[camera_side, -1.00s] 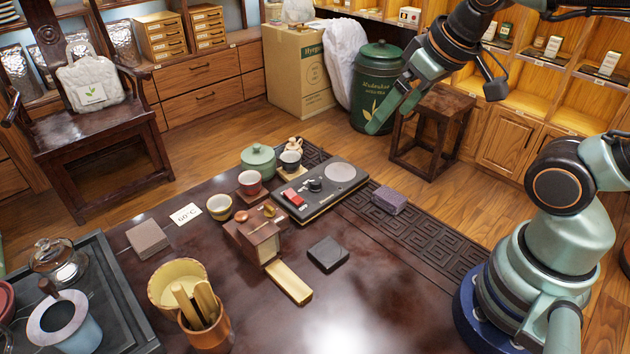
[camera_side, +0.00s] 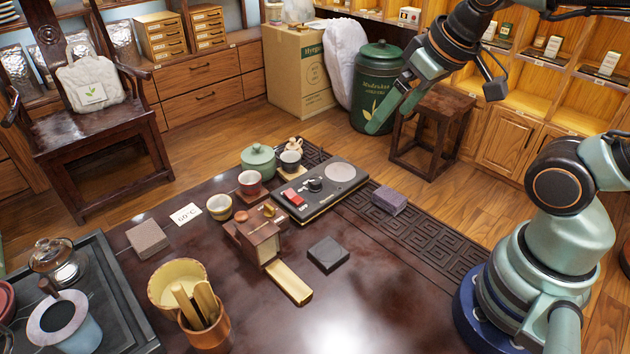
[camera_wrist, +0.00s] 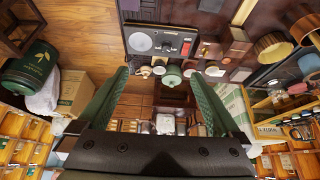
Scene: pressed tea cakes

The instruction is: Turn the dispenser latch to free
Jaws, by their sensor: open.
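The dispenser (camera_side: 262,240) is a small reddish-brown wooden box on the dark table, with a pale front panel and a brass-coloured chute (camera_side: 289,283) sloping toward the front right. A small orange-brown knob (camera_side: 269,211) sits on its top; it looks like the latch, but its setting is too small to read. My gripper (camera_side: 388,114) is open and empty, high up and well to the right of the dispenser, touching nothing. In the wrist view its two green fingers (camera_wrist: 160,80) stand wide apart.
A black device with a round plate (camera_side: 341,174) lies behind the dispenser, beside several cups and a green lidded pot (camera_side: 258,160). A dark square block (camera_side: 328,253) and a purple block (camera_side: 389,200) lie to the right. A bamboo tool holder (camera_side: 207,325) stands front left. The front right table is clear.

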